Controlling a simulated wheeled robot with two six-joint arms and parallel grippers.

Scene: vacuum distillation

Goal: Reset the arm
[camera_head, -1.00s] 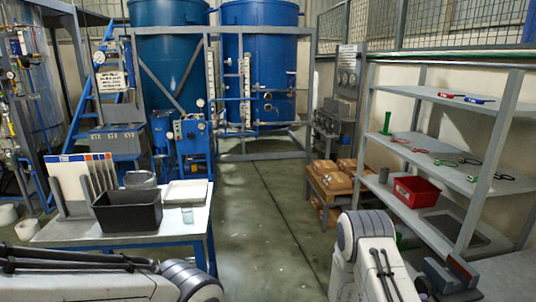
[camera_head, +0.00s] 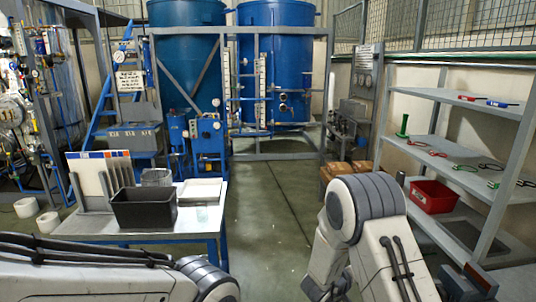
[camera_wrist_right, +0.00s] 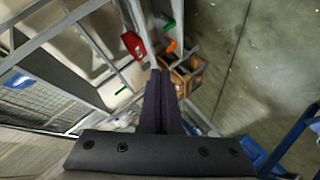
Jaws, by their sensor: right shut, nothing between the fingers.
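My right arm (camera_head: 372,230) is raised in the lower right of the head view, bent at a ribbed joint. Its gripper (camera_wrist_right: 162,76) shows in the right wrist view, with the two dark fingers together and nothing between them. It points down over the area by the shelf and the wooden boxes, apart from both. My left arm (camera_head: 90,270) lies across the lower left of the head view. Its gripper is out of the picture.
A shelf rack (camera_head: 470,102) with a red bin (camera_head: 433,196) stands at the right. A table (camera_head: 110,229) with a black bin (camera_head: 143,208) stands at the left. Blue tanks (camera_head: 277,60) stand at the back. The floor aisle (camera_head: 265,215) between is clear.

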